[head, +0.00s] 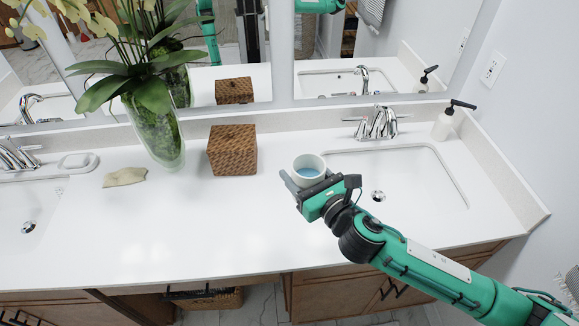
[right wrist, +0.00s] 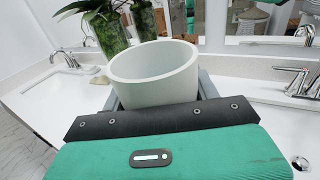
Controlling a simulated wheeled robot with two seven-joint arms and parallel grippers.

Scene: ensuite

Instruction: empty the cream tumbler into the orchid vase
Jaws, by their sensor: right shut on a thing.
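The cream tumbler (head: 308,168) is in my right gripper (head: 297,182), over the counter at the left edge of the right sink. The orchid vase (head: 155,130) is clear glass with green filling, leaves and pale flowers, and stands to the left at the back of the counter. The tumbler is apart from the vase. My left gripper is not in view.
A brown woven box (head: 232,150) stands between the vase and the tumbler. A beige cloth (head: 125,177) and a soap dish (head: 78,161) lie left of the vase. A faucet (head: 377,122) and soap dispenser (head: 447,120) stand behind the right sink (head: 400,180). The front counter is clear.

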